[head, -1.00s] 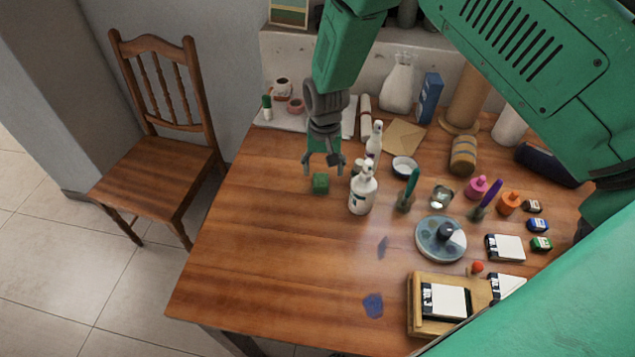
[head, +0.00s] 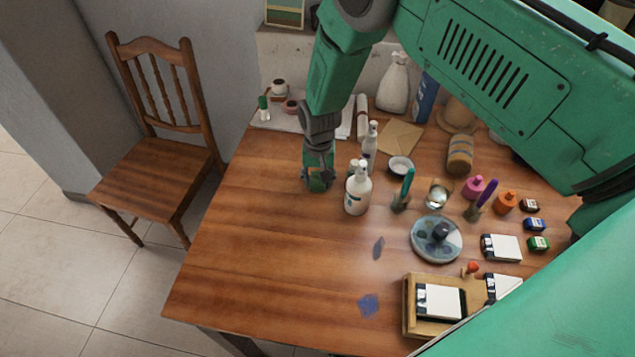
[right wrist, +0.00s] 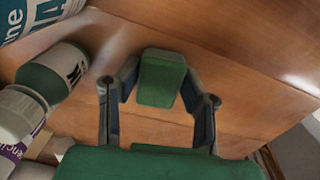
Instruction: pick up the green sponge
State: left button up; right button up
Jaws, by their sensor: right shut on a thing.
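The green sponge (right wrist: 161,80) is a small green block between the two fingers of my right gripper (right wrist: 160,88) in the right wrist view. The fingers are shut on it from both sides. In the head view my right gripper (head: 318,184) is low at the table's back left part, and the sponge is mostly hidden by the fingers there. I cannot tell whether the sponge touches the table. My left gripper is not in view.
A white pump bottle (head: 358,188) stands just right of the gripper, with a spray bottle (head: 370,146) behind it. Cups, stamps and a blue round dish (head: 420,252) fill the right side. The wooden table (head: 260,255) is clear at front left. A chair (head: 165,185) stands left.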

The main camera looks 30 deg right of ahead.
aim_at(315, 181)
jog(key=r, duration=0.6)
jog(key=a+r, duration=0.1)
jog(key=r, duration=0.2)
jog(key=shift+s, duration=0.1)
jog(key=shift+d+r, duration=0.2)
jog(key=shift+r, duration=0.1)
jog(key=shift+d, duration=0.25)
